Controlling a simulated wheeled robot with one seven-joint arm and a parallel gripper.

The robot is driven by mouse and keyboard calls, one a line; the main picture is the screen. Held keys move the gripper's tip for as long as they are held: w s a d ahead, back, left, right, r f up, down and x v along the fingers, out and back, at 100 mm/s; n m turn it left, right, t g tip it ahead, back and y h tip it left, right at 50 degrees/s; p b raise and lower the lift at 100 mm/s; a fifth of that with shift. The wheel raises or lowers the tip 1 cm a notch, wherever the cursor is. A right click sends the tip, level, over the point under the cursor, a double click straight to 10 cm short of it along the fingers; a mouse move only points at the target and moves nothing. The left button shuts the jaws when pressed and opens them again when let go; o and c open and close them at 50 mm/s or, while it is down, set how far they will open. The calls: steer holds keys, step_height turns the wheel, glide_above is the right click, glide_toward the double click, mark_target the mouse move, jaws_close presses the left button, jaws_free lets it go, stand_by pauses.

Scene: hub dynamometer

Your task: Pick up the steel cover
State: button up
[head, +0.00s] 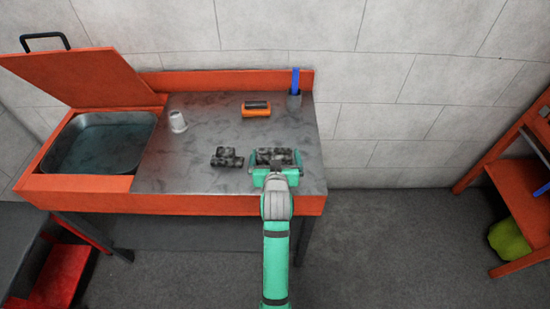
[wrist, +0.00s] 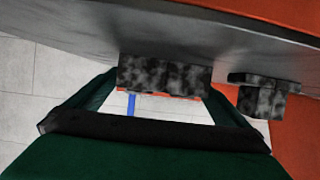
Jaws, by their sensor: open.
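A dark, mottled steel block (head: 276,156), which looks like the steel cover, sits near the right end of the grey bench top. My gripper (head: 277,161) is open, with a finger on each side of this block. In the wrist view the same block (wrist: 165,77) shows between the two fingers (wrist: 160,95); I cannot tell whether they touch it. A second dark, stepped block (head: 227,157) lies just left of my gripper and also shows at the right in the wrist view (wrist: 262,98). I cannot tell for certain which one is the cover.
An orange and black part (head: 257,110) and a grey cup with a blue handle (head: 294,101) stand behind. A pale cup (head: 177,122) stands near the open basin (head: 98,140) at left, whose orange lid (head: 85,75) is raised. The bench's middle is mostly clear.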

steer(key=c, duration=1)
steer(key=shift+c, duration=0.2)
steer(key=shift+r, duration=0.15)
